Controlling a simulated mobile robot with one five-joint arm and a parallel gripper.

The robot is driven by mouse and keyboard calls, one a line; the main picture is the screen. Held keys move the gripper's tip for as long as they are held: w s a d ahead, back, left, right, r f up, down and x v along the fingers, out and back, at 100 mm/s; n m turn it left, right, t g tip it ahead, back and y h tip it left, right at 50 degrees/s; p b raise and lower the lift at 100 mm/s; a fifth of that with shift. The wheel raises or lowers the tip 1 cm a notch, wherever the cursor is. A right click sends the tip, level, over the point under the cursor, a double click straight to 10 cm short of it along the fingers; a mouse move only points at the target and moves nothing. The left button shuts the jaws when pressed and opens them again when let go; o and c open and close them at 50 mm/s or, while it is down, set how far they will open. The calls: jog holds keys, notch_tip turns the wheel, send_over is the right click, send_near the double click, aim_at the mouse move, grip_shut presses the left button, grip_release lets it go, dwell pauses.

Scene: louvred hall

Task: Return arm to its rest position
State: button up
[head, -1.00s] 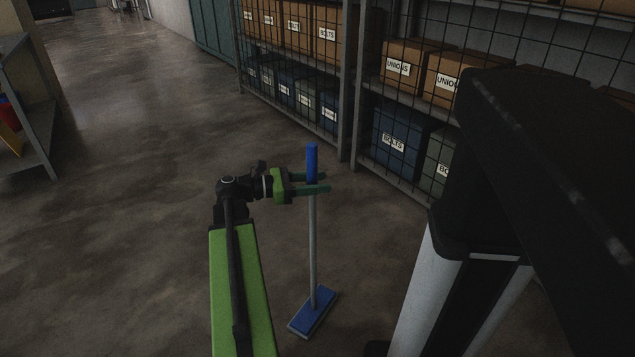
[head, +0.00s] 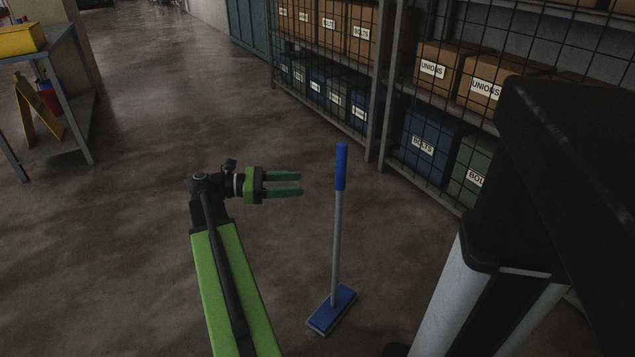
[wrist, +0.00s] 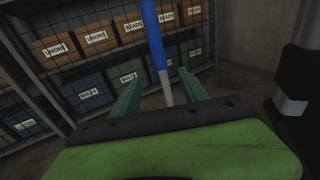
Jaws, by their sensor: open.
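My gripper (head: 301,184) is open and empty, its two green fingers pointing right in the head view. A broom-like tool with a blue grip (head: 341,167), a grey pole and a flat blue head (head: 332,310) stands upright on the floor to the right of the fingertips, apart from them. In the wrist view, the blue grip (wrist: 153,35) and pole show ahead, in line with the gap between the open fingers (wrist: 158,88).
Wire-fronted shelving (head: 384,90) with labelled brown and blue boxes (head: 432,143) runs along the right. A bench (head: 75,95) with a yellow box (head: 20,40) stands at the far left. The concrete floor between is clear.

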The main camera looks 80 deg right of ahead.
jog(key=shift+v, duration=1.3)
